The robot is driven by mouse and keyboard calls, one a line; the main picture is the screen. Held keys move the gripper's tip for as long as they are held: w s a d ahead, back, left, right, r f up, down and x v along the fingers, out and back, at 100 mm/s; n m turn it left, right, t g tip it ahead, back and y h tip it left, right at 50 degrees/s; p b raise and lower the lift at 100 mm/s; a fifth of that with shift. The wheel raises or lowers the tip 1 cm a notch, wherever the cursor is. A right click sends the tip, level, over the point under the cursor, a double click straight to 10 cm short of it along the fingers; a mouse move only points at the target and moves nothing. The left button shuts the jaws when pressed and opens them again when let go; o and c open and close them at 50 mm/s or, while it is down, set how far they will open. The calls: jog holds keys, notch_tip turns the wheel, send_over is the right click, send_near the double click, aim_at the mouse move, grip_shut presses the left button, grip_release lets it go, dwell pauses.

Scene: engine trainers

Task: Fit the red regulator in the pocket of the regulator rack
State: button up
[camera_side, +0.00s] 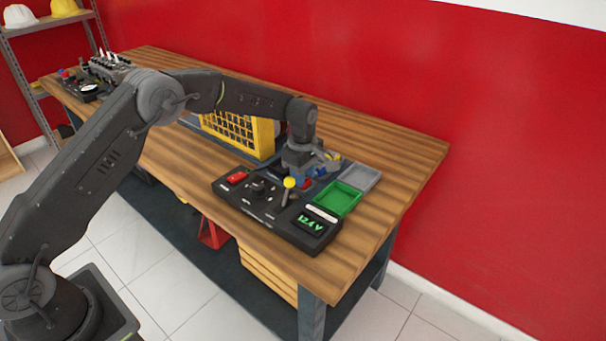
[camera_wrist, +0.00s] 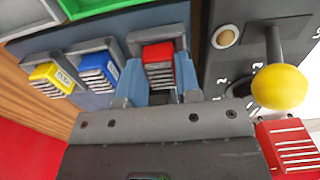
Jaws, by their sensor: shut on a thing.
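The red regulator (camera_wrist: 158,57) is a small ribbed block between the fingers of my gripper (camera_wrist: 159,70). It shows as a red patch (camera_side: 306,183) below my gripper (camera_side: 302,163) in the side view. My gripper is shut on it. The regulator rack (camera_wrist: 110,110) is a blue-grey strip with grey pockets. The regulator is at the rack's right-hand pocket, with grey pocket edge above it in the wrist view. My fingers hide its lower sides, and I cannot tell how deep it sits. A blue regulator (camera_wrist: 97,70) and a yellow regulator (camera_wrist: 52,77) sit in the pockets to the left.
Close to the right in the wrist view is a black panel with a yellow-knobbed lever (camera_wrist: 277,86) and a red ribbed block (camera_wrist: 292,146). A green tray (camera_side: 338,199) and a grey tray (camera_side: 362,178) lie beside the rack. A yellow grid frame (camera_side: 228,130) stands behind.

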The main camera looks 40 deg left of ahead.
dwell(0.4)
jog(key=o, duration=1.4)
jog(key=shift+f, duration=0.1)
jog(key=shift+r, duration=3.55)
